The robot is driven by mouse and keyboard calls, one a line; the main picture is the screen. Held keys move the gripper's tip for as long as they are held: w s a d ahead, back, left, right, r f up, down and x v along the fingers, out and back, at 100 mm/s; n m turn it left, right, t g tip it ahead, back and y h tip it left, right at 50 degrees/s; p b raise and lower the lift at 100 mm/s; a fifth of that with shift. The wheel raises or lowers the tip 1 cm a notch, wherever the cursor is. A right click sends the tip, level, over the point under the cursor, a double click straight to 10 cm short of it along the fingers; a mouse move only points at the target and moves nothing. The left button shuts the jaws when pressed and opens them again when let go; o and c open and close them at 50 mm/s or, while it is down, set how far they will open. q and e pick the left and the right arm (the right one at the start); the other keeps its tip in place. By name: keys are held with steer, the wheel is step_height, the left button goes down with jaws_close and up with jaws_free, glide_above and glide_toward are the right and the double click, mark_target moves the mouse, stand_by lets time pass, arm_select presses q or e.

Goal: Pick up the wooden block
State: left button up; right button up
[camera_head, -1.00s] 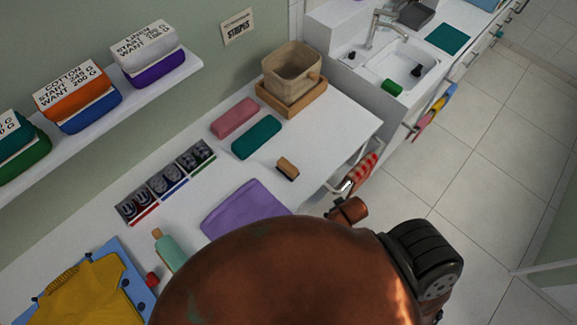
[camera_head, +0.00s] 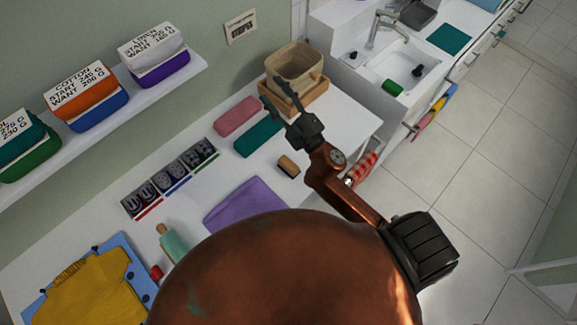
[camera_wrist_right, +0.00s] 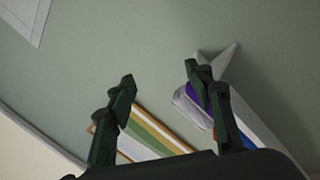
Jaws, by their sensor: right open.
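The wooden block (camera_head: 288,167) is a small tan piece with a dark lower edge. It lies on the white counter (camera_head: 345,128) in the head view, near the counter's front edge. My right gripper (camera_head: 272,92) is open and empty. In the head view it shows above the block, in front of the teal cloth and the wooden tray. In the right wrist view its two spread fingers (camera_wrist_right: 158,84) point toward the green wall, and the block is not seen there. My left gripper is not in view.
Pink (camera_head: 237,116) and teal (camera_head: 256,138) folded cloths lie behind the block, and a purple cloth (camera_head: 243,203) lies at its left. A beige basket (camera_head: 294,62) stands on a wooden tray (camera_head: 300,101). A red checked cloth (camera_head: 360,169) hangs at the counter's front.

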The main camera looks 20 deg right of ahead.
steer(key=s+a+r+n+g+y, duration=0.1)
steer(key=a+r+n+g+y, duration=0.15)
steer(key=a+n+y, duration=0.35)
steer(key=s+a+r+n+g+y, duration=0.1)
steer(key=s+a+n+g+y, duration=0.15)
steer(key=a+n+y, duration=0.4)
steer(key=s+a+f+n+g, duration=0.2)
steer(key=a+f+n+g, duration=0.3)
steer(key=a, duration=0.3)
steer(key=n+g+h, duration=0.9)
steer(key=g+h, duration=0.1)
steer(key=h, duration=0.7)
glide_above(289, 163)
step_height(289, 163, down, 25)
steer(key=shift+f, duration=0.15)
step_height(289, 163, down, 7)
steer(key=shift+f+p, duration=0.2)
steer(key=shift+p, duration=0.4)
steer(key=shift+c, duration=0.3)
